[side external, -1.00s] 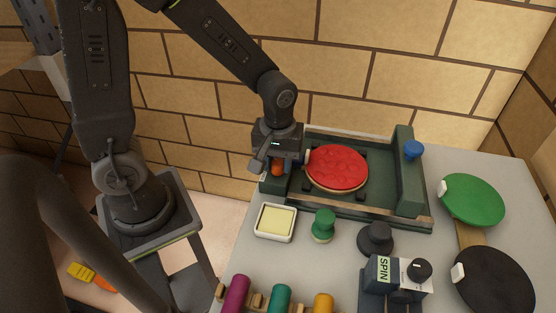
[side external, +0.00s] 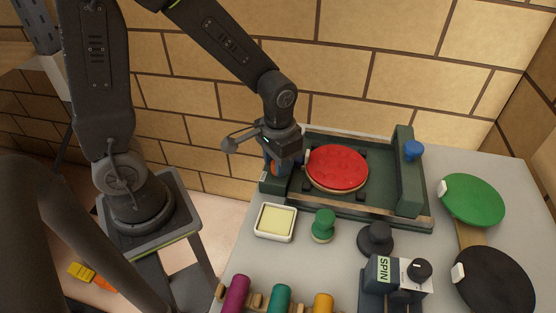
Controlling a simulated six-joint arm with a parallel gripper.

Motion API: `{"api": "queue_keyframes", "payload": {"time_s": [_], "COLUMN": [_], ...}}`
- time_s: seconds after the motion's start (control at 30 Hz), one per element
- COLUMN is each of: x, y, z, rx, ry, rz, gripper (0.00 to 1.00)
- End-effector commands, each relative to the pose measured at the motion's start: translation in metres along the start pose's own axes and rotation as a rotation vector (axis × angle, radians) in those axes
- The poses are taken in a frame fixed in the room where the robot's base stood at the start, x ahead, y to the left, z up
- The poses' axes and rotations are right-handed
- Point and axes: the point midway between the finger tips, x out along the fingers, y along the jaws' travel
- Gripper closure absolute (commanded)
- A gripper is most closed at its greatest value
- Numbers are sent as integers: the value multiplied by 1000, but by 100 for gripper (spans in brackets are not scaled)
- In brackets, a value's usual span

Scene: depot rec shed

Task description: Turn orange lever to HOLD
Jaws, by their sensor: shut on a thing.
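The orange lever (side external: 267,166) is at the left end of a dark green fixture (side external: 412,182), and only a sliver of it shows beside my gripper. My gripper (side external: 276,170) is over that end, pointing down and shut on the lever. The fingers and wrist hide most of the lever, so its exact angle cannot be read. A small pale label (side external: 263,177) is on the fixture's left corner; no HOLD marking is readable. A red round paddle face (side external: 337,169) lies flat in the fixture, just right of my gripper.
A blue knob (side external: 413,149) tops the fixture's right side. In front stand a pale yellow pad in a white tray (side external: 292,236), a green knob (side external: 323,224), a black knob (side external: 376,238) and a SPIN box (side external: 398,273). Green (side external: 472,200) and black (side external: 495,281) paddles lie right. A brick wall is behind.

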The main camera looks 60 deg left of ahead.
Motion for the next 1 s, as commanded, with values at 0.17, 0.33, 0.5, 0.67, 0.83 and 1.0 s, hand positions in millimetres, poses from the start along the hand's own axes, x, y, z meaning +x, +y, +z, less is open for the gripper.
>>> {"api": "queue_keyframes", "payload": {"time_s": [0.17,0.33,0.5,0.67,0.83,1.0], "x": [0,0,0,0,0,0], "y": [0,0,0,0,0,0], "z": [-1,-1,-1,-1,0,0], "rx": [41,54,55,54,53,53], "ry": [2,2,2,2,2,1], "rz": [0,0,0,0,0,0], "gripper": [90,90,90,66,50,41]}}
